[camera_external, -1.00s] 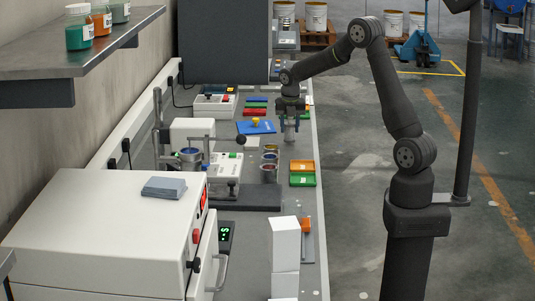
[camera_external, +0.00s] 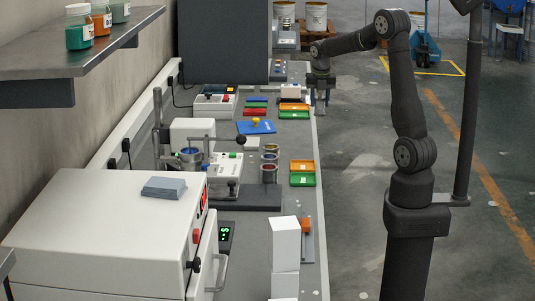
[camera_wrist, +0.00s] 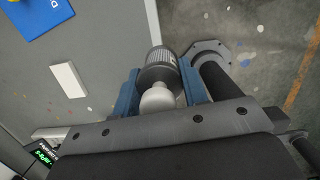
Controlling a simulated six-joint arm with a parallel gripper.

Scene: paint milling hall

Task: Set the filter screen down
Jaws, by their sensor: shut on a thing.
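The filter screen (camera_wrist: 160,70) shows in the wrist view as a dark ridged cylinder with a pale rounded end towards the camera. It sits between the two blue fingers of my gripper (camera_wrist: 160,78), which is shut on it. In the external view my gripper (camera_external: 322,88) points down at the bench's right edge, and the filter screen (camera_external: 321,107) hangs below it as a small pale shape. In the wrist view it overlaps the bench edge, with floor to its right. Its far end is hidden, and I see no contact with a surface.
The bench (camera_external: 255,215) holds a blue tray (camera_external: 256,127) with a yellow knob, orange trays (camera_external: 302,165), green trays (camera_external: 302,180), and several tins (camera_external: 269,172) beside a white machine. White boxes (camera_external: 286,240) are stacked in front. A pale block (camera_wrist: 68,80) lies on the bench.

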